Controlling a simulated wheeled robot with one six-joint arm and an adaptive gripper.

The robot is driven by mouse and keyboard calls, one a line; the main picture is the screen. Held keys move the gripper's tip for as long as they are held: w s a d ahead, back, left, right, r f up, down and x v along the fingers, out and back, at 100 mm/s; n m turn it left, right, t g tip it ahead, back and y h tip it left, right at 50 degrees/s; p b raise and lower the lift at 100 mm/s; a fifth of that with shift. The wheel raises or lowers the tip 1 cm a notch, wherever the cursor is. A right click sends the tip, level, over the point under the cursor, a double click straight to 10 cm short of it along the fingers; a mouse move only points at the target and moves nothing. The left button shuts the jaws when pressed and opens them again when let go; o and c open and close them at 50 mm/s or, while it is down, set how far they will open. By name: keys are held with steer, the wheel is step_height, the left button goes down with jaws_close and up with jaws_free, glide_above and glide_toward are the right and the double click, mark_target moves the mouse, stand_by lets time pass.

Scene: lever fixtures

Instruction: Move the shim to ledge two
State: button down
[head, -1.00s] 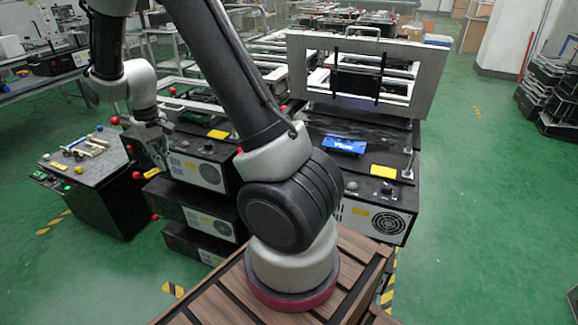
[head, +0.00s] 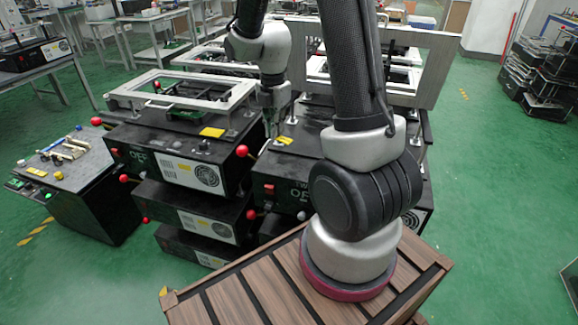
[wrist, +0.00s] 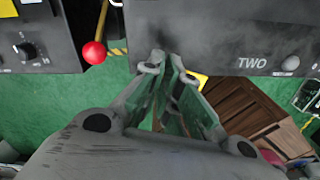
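My gripper (head: 270,128) hangs over the front of the dark box marked TWO (head: 290,185), partly beside its left end. In the wrist view the fingers (wrist: 165,62) point towards the box front, marked TWO (wrist: 252,62), with their tips close together. I cannot tell whether something thin is between them. I cannot make out a shim in either view. I cannot tell which surface is ledge two. My arm hides part of the top of the TWO box.
A box marked OFF (head: 150,155) stands left of the TWO box, with a red knob (head: 241,150) near the gap; a red knob also shows in the wrist view (wrist: 94,53). A slatted wooden crate (head: 235,300) is in front.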

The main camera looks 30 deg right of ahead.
mark_target(280, 164)
steer(key=n, duration=0.1)
steer(key=s+n, duration=0.1)
steer(key=shift+d+r+n, duration=0.1)
steer(key=shift+d+n, duration=0.2)
steer(key=shift+d, duration=0.05)
steer(key=shift+s+f, duration=0.15)
steer(key=shift+f, duration=0.2)
steer(key=shift+n, duration=0.3)
step_height(280, 164, down, 9)
steer(key=shift+f, duration=0.15)
steer(key=shift+f, duration=0.15)
steer(key=c, duration=1.6)
jaws_free()
steer(key=shift+c, duration=0.2)
